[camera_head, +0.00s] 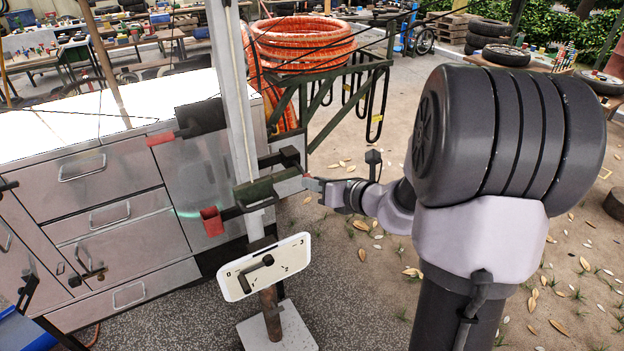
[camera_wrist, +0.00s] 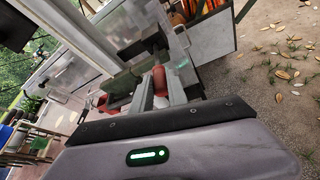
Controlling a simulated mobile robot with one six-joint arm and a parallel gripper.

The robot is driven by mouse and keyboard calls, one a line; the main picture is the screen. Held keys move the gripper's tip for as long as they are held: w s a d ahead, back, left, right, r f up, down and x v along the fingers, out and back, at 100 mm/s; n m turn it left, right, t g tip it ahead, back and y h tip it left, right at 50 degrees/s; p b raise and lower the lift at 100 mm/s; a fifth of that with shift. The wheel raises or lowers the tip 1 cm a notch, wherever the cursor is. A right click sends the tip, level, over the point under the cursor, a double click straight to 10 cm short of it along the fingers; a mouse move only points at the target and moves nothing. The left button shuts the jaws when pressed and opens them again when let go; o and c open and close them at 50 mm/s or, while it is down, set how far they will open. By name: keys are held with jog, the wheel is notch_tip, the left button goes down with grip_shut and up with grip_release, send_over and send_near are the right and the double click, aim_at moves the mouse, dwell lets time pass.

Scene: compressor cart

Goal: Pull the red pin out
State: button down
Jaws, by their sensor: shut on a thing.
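My gripper (camera_head: 313,184) reaches in from the right, at the right side of a dark green bracket (camera_head: 262,189) on a pale upright post (camera_head: 240,125). In the wrist view, the two grey fingers of my gripper (camera_wrist: 161,88) are shut on a red piece, which I take as the red pin (camera_wrist: 159,79). A bit of its red shows at the fingertips in the head view (camera_head: 306,179). The bracket hides or blurs the pin's far end, so I cannot tell how deep it sits.
A red block (camera_head: 212,221) and a red-ended handle (camera_head: 160,138) are left of the post. A white plate (camera_head: 264,266) with dark marks is below the bracket. A metal drawer cabinet (camera_head: 90,190) stands at left. Open ground lies below my arm.

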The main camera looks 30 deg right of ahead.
jog(key=shift+s+d, duration=0.1)
jog(key=shift+s, duration=2.6)
